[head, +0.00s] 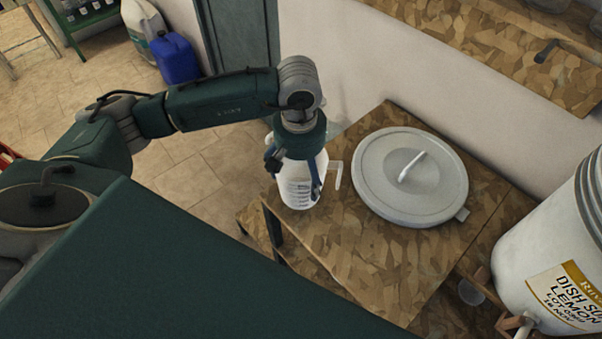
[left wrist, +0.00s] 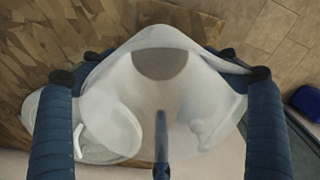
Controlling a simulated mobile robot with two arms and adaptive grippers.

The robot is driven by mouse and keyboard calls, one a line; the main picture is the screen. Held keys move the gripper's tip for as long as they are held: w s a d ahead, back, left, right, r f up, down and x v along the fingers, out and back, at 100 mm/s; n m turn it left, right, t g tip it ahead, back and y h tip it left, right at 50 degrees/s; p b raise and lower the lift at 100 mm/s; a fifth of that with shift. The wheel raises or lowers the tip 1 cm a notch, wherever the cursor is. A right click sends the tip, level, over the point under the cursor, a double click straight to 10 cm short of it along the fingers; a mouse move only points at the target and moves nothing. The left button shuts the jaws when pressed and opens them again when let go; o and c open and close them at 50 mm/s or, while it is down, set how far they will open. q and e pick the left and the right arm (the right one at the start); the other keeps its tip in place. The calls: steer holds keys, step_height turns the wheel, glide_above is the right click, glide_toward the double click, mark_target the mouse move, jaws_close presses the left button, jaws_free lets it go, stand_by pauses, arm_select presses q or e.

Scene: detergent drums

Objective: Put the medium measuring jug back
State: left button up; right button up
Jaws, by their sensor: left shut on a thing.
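A white translucent measuring jug (head: 298,192) with printed marks hangs upright below my left arm in the head view, its handle to the right. My left gripper (head: 295,180) points down and is shut on the jug, one finger on each side. In the left wrist view the jug (left wrist: 140,92) fills the space between the two blue fingers. The jug is over the left edge of the wooden table (head: 375,255); I cannot tell whether its base touches the top. My right gripper is out of view.
A grey round lid (head: 437,193) with a handle lies on the table right of the jug. A wooden shelf (head: 480,40) is above. A blue canister (head: 177,60) stands on the floor.

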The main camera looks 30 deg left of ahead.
arm_select(q)
steer(key=shift+f, duration=0.9)
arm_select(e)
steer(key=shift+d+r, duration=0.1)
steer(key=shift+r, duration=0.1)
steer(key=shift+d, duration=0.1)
arm_select(q)
steer(key=shift+f, duration=0.15)
steer(key=o, duration=1.1)
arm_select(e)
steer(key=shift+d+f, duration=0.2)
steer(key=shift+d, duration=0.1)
